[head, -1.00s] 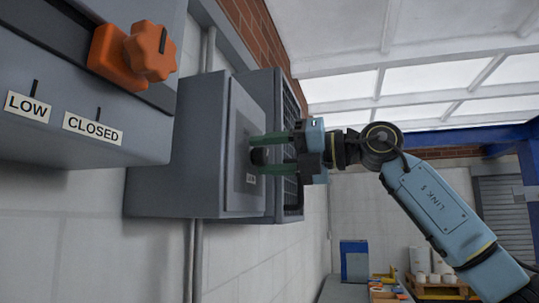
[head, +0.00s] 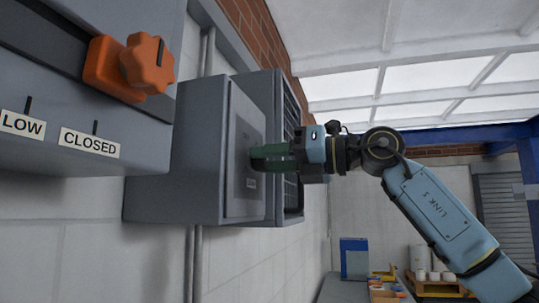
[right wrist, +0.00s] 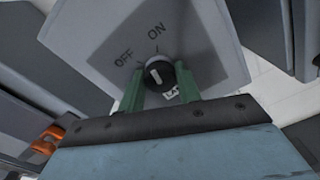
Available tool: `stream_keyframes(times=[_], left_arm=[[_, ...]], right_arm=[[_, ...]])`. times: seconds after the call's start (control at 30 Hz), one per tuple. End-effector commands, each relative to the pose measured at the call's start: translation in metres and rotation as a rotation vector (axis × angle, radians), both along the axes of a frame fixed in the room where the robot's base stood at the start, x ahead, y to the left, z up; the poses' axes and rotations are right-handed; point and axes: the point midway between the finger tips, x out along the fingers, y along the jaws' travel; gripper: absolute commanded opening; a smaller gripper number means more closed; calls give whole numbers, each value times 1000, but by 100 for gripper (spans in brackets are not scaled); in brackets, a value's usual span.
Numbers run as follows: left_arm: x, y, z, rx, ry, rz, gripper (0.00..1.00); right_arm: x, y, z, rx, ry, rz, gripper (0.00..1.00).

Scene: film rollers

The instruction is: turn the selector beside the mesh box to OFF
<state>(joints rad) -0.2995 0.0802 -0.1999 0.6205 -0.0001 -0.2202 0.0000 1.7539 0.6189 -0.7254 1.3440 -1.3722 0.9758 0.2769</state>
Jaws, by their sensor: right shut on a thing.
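The selector (right wrist: 160,74) is a black round knob with a pale pointer mark, on a dark plate with the words ON and OFF, in the right wrist view. I cannot tell exactly which mark the pointer meets. Its grey box (head: 180,165) is on the wall, with the mesh box (head: 291,108) just beyond. My right gripper (head: 256,158) reaches the plate from the right, its green fingers shut on the selector; they hide the knob in the head view. The fingers (right wrist: 158,95) flank the knob in the right wrist view. My left gripper is not in view.
A larger grey box (head: 60,110) with LOW and CLOSED labels and an orange knob (head: 147,63) stands close at the left. A blue box (head: 354,258) and a pallet with white rolls (head: 420,260) are far off. Open air lies right of the panel.

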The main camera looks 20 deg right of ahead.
Motion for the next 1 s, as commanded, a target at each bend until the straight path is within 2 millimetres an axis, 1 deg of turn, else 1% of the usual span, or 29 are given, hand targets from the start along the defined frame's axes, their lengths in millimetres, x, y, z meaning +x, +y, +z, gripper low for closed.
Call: stream_keyframes(times=[0.1,0.5,0.8,1.0], left_arm=[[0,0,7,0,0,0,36],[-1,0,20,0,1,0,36],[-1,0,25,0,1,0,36],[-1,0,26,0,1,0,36]], right_arm=[[0,-1,2,-60,-92,-1,11],[-1,0,2,-261,-392,-1,11],[-1,0,2,-365,-545,-2,11],[-1,0,1,-400,-597,-2,11]])
